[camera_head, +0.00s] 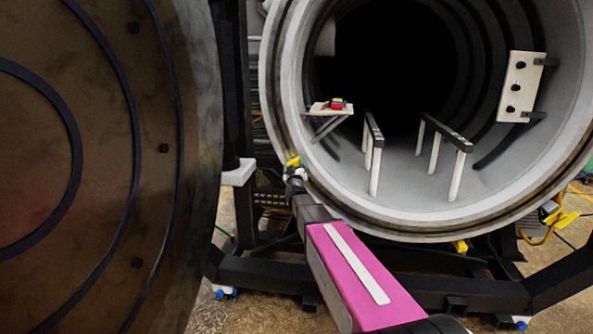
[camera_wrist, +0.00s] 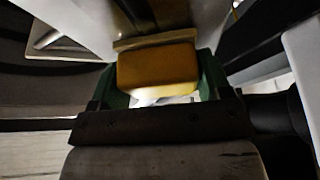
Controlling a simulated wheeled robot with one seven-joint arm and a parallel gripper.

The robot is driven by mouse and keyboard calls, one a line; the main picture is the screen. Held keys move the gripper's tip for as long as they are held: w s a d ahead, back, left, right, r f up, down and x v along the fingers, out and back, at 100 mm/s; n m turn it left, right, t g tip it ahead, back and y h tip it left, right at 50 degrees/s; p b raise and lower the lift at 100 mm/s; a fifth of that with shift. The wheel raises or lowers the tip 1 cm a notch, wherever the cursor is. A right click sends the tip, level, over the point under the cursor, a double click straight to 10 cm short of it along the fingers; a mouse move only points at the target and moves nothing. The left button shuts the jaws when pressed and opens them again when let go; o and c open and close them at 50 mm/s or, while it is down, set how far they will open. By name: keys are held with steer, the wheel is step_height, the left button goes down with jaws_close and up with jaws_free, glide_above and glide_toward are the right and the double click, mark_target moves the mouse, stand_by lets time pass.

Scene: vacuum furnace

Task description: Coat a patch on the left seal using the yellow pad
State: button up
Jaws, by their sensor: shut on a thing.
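My gripper (camera_head: 294,170) is shut on the yellow pad (camera_wrist: 157,70), which sits between its green fingers in the wrist view. In the head view the yellow pad (camera_head: 293,161) shows as a small block at the gripper's tip. It is at the lower left of the chamber's round pale rim (camera_head: 281,112), where the left part of the seal runs. The pad's front lies close to a pale surface in the wrist view. I cannot tell whether it touches. No coated patch can be made out.
A large dark round door (camera_head: 110,180) stands open at left. Inside the chamber are a small shelf (camera_head: 318,108) with coloured blocks, two rails on pale posts (camera_head: 375,170), and a white panel with black knobs (camera_head: 521,85). A black frame (camera_head: 390,285) stands below.

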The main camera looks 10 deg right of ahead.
mark_target(291, 154)
steer(key=shift+w+a+r, duration=0.25)
steer(key=shift+a+r, duration=0.35)
steer(key=shift+r, duration=0.5)
steer(key=shift+w+a+r, duration=0.2)
steer(key=shift+a+r, duration=0.35)
steer(key=shift+r, duration=0.5)
steer(key=shift+w+a+r, duration=0.25)
steer(key=shift+a+r, duration=0.35)
steer(key=shift+r, duration=0.5)
steer(key=shift+f, duration=0.1)
steer(key=shift+s+d+f, duration=0.2)
steer(key=shift+d+f, duration=0.25)
steer(key=shift+f, duration=0.35)
steer(key=shift+s+d+f, duration=0.2)
steer(key=shift+d+f, duration=0.25)
steer(key=shift+f, duration=0.3)
steer(key=d+f, duration=0.3)
steer(key=f, duration=0.3)
steer(key=shift+s+d+f, duration=0.3)
steer(key=shift+s, duration=0.1)
steer(key=shift+s, duration=0.1)
steer(key=shift+s+a, duration=0.3)
steer(key=shift+s, duration=0.65)
steer(key=shift+s+a, duration=0.3)
steer(key=shift+s, duration=0.6)
steer(key=shift+s+a, duration=0.3)
steer(key=shift+s, duration=0.65)
